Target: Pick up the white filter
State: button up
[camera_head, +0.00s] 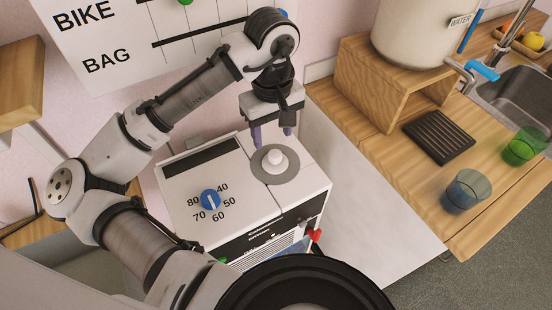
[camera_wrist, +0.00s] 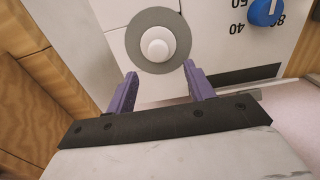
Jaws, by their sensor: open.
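The white filter seems to be the round white knob-like piece (camera_head: 275,159) at the centre of a grey disc (camera_head: 262,175) on top of a white machine (camera_head: 240,200). It also shows in the wrist view (camera_wrist: 157,45), upper middle. My gripper (camera_head: 271,138) is open and empty, with its purple fingers pointing down, close to the white piece. In the wrist view my fingertips (camera_wrist: 160,74) stand apart on the left and right, just short of the piece. I cannot tell the exact height gap between them.
The machine has a blue dial (camera_head: 209,199) with numbers. To the right, a wooden counter (camera_head: 400,170) holds a black drip tray (camera_head: 438,136), a blue glass (camera_head: 466,191) and a green glass (camera_head: 525,145). A large water container (camera_head: 415,35) stands on a wooden stand.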

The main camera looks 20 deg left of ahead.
aim_at(275, 154)
jog(key=shift+s+d+f, duration=0.1)
jog(key=shift+s+f, duration=0.15)
jog(key=shift+f, duration=0.55)
jog(key=f, duration=0.1)
jog(key=f+p, duration=0.1)
jog(key=f, duration=0.3)
jog(key=shift+d, duration=0.25)
jog(key=shift+c, duration=0.3)
grip_shut()
